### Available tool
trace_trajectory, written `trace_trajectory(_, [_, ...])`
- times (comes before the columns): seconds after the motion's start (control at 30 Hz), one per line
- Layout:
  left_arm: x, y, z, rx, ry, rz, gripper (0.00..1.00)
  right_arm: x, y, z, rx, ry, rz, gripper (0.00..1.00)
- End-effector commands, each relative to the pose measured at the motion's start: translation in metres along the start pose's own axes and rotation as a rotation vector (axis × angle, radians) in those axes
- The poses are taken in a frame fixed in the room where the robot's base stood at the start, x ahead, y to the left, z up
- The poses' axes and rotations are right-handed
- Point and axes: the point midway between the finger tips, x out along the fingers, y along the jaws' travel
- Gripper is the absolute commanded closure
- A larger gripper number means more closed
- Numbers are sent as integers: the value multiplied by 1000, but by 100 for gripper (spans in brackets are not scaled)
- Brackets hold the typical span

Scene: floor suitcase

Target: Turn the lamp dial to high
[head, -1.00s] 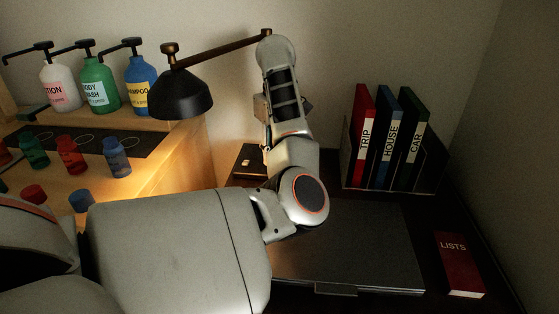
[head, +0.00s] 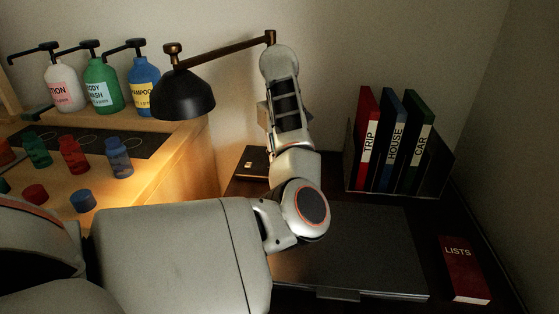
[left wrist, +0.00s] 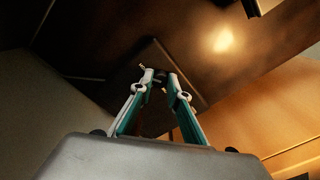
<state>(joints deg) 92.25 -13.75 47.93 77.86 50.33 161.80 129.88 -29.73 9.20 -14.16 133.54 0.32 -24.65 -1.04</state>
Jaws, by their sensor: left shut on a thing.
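The black desk lamp (head: 183,95) hangs from a bronze arm in the head view, its light falling on the wooden shelf unit. Its dark square base (head: 252,162) shows in part beside my left arm. In the left wrist view the base (left wrist: 183,68) lies under my fingertips. My left gripper (left wrist: 158,77) is shut on a small dark piece at the base, seemingly the lamp dial. The dial's setting and marks are too small and dark to read. In the head view my arm hides the gripper's fingers. My right gripper is in neither view.
A closed dark laptop (head: 365,250) lies on the desk under my arm. Binders (head: 394,140) stand in a holder at the back right, and a red LISTS book (head: 463,268) lies at right. Pump bottles (head: 103,85) and small coloured bottles (head: 73,155) stand at left.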

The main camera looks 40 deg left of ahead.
Motion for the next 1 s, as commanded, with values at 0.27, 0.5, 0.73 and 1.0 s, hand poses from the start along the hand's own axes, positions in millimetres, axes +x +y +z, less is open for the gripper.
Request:
trace_trajectory(0.27, [1, 0, 0, 30, 0, -1, 100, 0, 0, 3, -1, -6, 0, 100])
trace_trajectory(0.5, [1, 0, 0, 29, -1, -1, 67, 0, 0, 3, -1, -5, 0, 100])
trace_trajectory(0.73, [1, 0, 0, 27, 0, -1, 67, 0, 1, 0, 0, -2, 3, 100])
trace_trajectory(1.0, [1, 0, 0, -107, -1, -1, 67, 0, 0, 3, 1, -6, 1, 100])
